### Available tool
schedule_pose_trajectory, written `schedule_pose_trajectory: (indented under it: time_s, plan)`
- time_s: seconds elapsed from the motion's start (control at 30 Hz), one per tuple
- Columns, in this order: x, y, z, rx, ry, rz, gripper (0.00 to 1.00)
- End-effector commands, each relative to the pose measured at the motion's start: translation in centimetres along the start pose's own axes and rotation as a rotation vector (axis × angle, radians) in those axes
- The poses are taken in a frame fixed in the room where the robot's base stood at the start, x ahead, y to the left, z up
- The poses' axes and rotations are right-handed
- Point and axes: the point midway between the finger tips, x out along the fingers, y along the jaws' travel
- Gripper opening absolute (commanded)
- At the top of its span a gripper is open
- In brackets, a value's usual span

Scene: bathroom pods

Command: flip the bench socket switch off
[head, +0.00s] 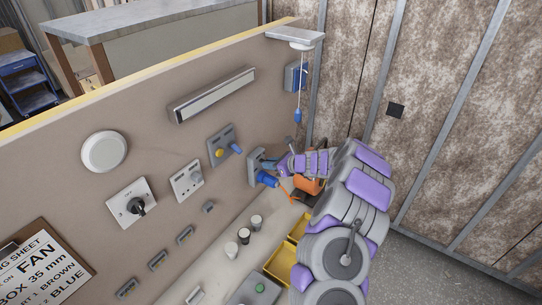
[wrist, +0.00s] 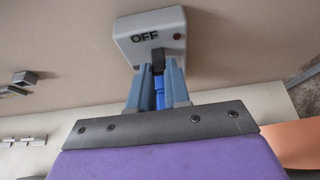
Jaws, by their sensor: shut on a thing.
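A grey switch box (wrist: 150,33) with the word OFF on its face fills the top of the wrist view. It has a small dark red dot and a dark slot. A blue lever (wrist: 160,97) comes out of the slot toward me. My gripper (wrist: 158,76) has its two blue-grey fingers shut on this lever, one on each side. In the head view, the box (head: 254,166) is on the beige board, with the blue lever (head: 267,180) sticking out and my gripper at its right. The lever's exact angle is partly hidden by the fingers.
A pull cord with a blue end (head: 297,115) hangs just above my gripper. A grey plate with yellow and blue knobs (head: 224,146) is left of the box. Below are yellow bins (head: 280,262) and several small pots (head: 244,236). A metal-framed wall stands at right.

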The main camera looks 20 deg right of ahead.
Motion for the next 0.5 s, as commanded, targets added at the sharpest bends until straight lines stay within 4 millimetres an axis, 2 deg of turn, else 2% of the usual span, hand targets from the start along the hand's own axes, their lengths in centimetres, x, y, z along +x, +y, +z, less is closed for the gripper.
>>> schedule_pose_trajectory:
  time_s: [0.03,0.5]
  plan:
    - [-0.4,-0.2,1.0,0.0,0.02,-0.005,0.0]
    - [-0.5,-0.2,2.1,0.0,0.233,-0.004,0.0]
